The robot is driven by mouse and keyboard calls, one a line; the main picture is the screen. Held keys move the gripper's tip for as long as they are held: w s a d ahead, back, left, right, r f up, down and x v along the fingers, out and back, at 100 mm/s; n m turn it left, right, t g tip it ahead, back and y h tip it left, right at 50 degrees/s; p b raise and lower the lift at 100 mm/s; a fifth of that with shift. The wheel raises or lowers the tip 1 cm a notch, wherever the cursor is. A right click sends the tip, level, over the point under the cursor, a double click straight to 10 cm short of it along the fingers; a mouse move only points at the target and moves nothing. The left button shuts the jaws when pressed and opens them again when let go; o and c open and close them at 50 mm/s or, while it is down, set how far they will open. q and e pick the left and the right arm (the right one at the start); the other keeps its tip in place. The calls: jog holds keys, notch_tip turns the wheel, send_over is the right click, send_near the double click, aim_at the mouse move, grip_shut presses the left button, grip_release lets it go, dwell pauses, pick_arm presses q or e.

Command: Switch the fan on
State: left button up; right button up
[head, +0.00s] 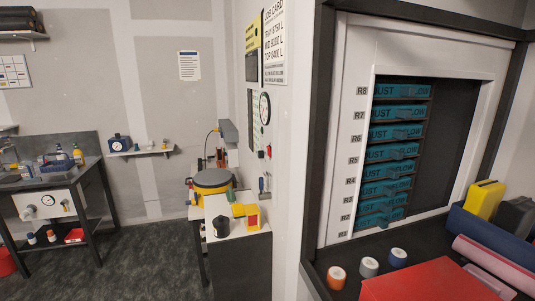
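I cannot pick out a fan or a clearly marked fan switch in the head view. A dark-framed cabinet (340,130) on the right holds a column of teal slats (398,153) with partly hidden lettering, beside labels running from R1 to R8. A round dial (264,108) is on the white wall left of the cabinet, with a small red part (269,151) below it, too small to identify. Neither of my grippers is in view.
A red box (430,281), several small rolls or caps (369,267) and a yellow case (484,200) crowd the ledge before the cabinet. A workbench (60,185) is at left; dark floor (130,270) between is clear.

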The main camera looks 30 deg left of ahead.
pick_arm(q)
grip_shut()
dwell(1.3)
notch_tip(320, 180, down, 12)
jog(key=b, duration=1.2)
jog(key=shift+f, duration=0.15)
